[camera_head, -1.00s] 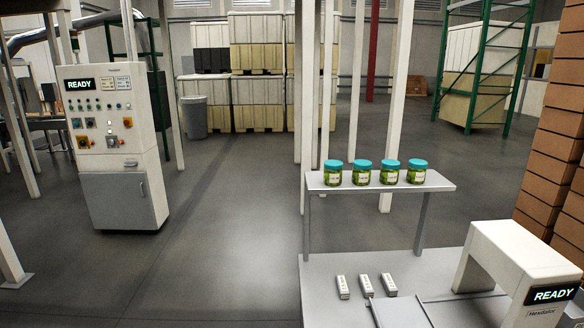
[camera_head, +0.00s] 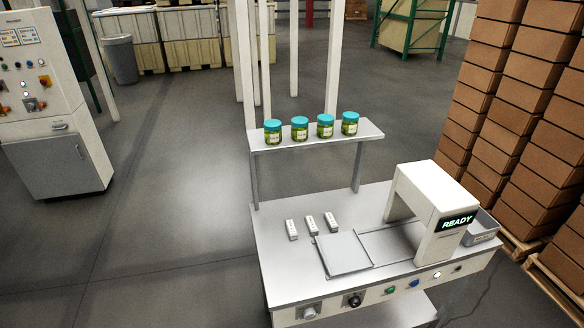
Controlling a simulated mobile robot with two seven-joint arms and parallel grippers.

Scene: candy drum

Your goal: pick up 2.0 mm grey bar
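Three small light bars with dark markings lie side by side on the left part of the grey table (camera_head: 272,262). They are a left bar (camera_head: 291,230), a middle bar (camera_head: 312,225) and a right bar (camera_head: 331,221). Their markings are too small to read, so I cannot tell which one is the 2.0 mm bar. Neither of my grippers shows in the head view.
A shelf (camera_head: 330,139) with several green jars stands above the table's back. A white arch machine reading READY (camera_head: 432,205) stands at the right, with a flat plate (camera_head: 343,252) before it and a grey bin (camera_head: 484,228) beside it. Stacked boxes (camera_head: 510,130) rise behind.

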